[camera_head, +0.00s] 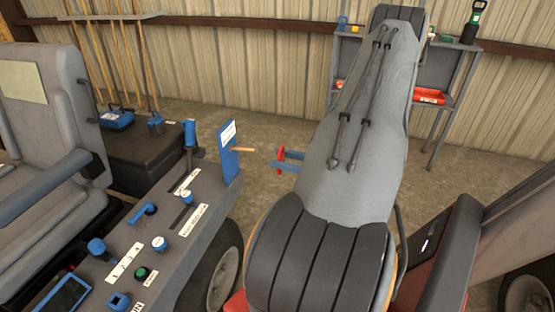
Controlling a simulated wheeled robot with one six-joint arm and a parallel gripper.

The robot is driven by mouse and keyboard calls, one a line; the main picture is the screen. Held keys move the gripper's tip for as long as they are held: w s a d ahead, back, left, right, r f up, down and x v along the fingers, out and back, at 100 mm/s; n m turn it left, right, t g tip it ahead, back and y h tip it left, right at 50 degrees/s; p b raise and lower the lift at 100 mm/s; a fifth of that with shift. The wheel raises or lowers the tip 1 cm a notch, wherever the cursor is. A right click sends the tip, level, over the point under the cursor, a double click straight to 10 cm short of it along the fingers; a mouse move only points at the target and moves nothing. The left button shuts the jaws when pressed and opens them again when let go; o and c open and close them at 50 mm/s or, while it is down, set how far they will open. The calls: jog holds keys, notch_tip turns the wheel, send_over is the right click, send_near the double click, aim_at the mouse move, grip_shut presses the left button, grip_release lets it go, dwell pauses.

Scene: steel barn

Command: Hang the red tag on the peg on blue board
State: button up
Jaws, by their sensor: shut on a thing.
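The blue board (228,158) stands upright at the far end of the console, with a white label near its top. A tan peg (245,150) sticks out from its right side, pointing right. The red tag (281,153) is small and upright, right of the peg's tip with a gap between them. My gripper (279,160), with blue fingers, reaches left from behind my grey arm and is shut on the red tag. The fingers partly cover the tag, and its hole cannot be made out.
The console (150,245) with knobs and levers lies left, beside a grey seat (45,110). A black wheel (215,272) is below the board. A shelf (455,75) with tools and a red tray (429,96) stands behind my arm. Bare floor lies beyond the peg.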

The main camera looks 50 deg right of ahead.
jog(key=shift+f+b+x, duration=0.25)
jog(key=shift+b+x, duration=0.3)
jog(key=shift+x, duration=1.8)
jog(key=shift+f+b+x, duration=0.25)
jog(key=shift+b+x, duration=0.35)
jog(key=shift+x, duration=1.7)
jog(key=shift+f+b+x, duration=0.25)
jog(key=shift+b+x, duration=0.3)
jog(key=shift+x, duration=1.8)
jog(key=shift+w+a+f, duration=0.15)
jog(key=shift+w+f, duration=0.1)
jog(key=shift+w, duration=0.05)
jog(key=o, duration=1.5)
jog(key=shift+s, duration=0.1)
